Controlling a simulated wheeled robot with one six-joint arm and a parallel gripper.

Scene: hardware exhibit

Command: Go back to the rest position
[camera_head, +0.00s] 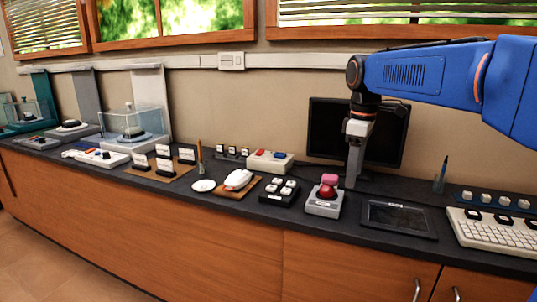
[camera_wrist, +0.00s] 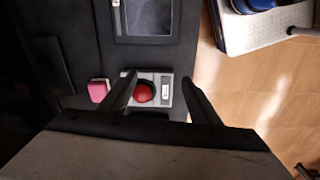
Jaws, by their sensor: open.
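My blue arm reaches in from the right in the head view. My gripper (camera_head: 350,182) points down just behind and to the right of a red push button (camera_head: 327,191) on a grey box (camera_head: 322,207). In the wrist view my gripper (camera_wrist: 158,80) is open, with its two dark fingers apart. The red button (camera_wrist: 144,93) shows between the fingers, below them, and nothing is held. A pink block (camera_wrist: 98,90) is left of the button box in the wrist view. It also shows in the head view (camera_head: 329,179).
A dark tablet (camera_head: 397,217) lies right of the button box, and a white keyboard (camera_head: 492,231) farther right. A black monitor (camera_head: 388,136) stands behind my gripper. A tray of white switches (camera_head: 279,192) and a phone-like device (camera_head: 238,180) lie to the left.

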